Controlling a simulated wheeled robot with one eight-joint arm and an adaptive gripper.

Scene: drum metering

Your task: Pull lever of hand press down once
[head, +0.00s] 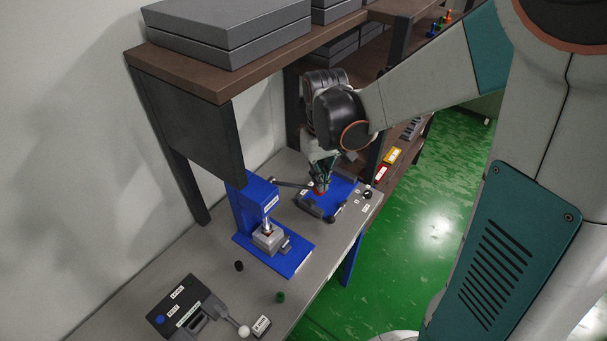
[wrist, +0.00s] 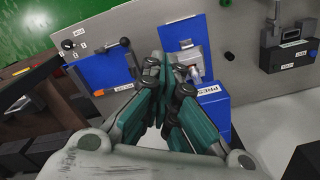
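The blue hand press (head: 245,205) stands on the grey bench with its label facing out. Its dark lever (head: 290,184) sticks out from the press head to the right, close to level. My gripper (head: 320,184) points down at the outer end of the lever, with something red right at its tips. In the wrist view my gripper (wrist: 162,62) has its fingers drawn together. The labelled press head (wrist: 212,95) is just right of them. The lever is hidden behind the fingers there, so I cannot tell whether they touch it.
A blue plate with a dark fixture (head: 342,190) lies beyond the press, under my gripper. A dark box with a white-knobbed handle (head: 180,305) stands at the near end. A shelf (head: 225,80) overhangs the back. Small black and green pieces (head: 280,297) lie in front.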

